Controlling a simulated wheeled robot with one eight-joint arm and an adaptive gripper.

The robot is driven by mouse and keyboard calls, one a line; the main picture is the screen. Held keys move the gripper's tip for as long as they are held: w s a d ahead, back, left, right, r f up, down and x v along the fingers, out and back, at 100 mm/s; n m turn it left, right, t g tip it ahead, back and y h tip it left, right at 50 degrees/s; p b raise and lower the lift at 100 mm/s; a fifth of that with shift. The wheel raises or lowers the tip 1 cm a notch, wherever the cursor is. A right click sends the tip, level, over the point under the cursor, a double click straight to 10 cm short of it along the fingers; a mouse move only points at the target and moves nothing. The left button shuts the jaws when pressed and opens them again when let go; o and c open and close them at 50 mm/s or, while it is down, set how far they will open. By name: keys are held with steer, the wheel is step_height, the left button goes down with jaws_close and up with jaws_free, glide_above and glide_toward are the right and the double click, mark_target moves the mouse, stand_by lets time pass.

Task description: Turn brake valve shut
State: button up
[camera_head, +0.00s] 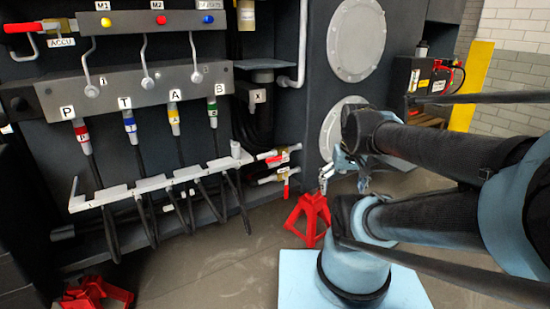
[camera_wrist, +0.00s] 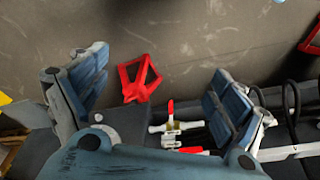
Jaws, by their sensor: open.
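Two small brass valves with red handles stick out from the lower right of the machine panel. The upper valve (camera_head: 278,156) and lower valve (camera_head: 281,180) sit one above the other in the head view. In the wrist view one valve (camera_wrist: 172,112) has its red handle raised, and the other valve's red handle (camera_wrist: 194,150) lies flat beside it. I cannot tell which one is the brake valve. My gripper (camera_head: 345,176) is to the right of the valves and apart from them. In the wrist view my gripper (camera_wrist: 158,85) has its fingers wide apart, with nothing held.
A red jack stand (camera_head: 311,216) stands on the floor below and near my gripper. A white hose rack (camera_head: 150,185) with black hoses is left of the valves. Another red handle (camera_head: 20,28) is at upper left. A yellow post (camera_head: 472,85) is at right.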

steer(key=w+a+r+n, duration=0.2)
steer(key=w+a+r, duration=0.25)
steer(key=w, duration=0.45)
steer(key=r+n+t+y, duration=0.1)
steer(key=r+n+y, duration=0.1)
steer(key=n, duration=0.2)
glide_above(275, 157)
steer(key=s+d, duration=0.3)
steer(key=s, duration=0.3)
steer(key=x, duration=1.7)
steer(key=shift+w, duration=0.35)
steer(key=shift+c, duration=0.6)
steer(key=shift+r, duration=0.1)
steer(key=c, duration=1.3)
steer(key=shift+d, duration=0.1)
steer(key=shift+c, duration=0.5)
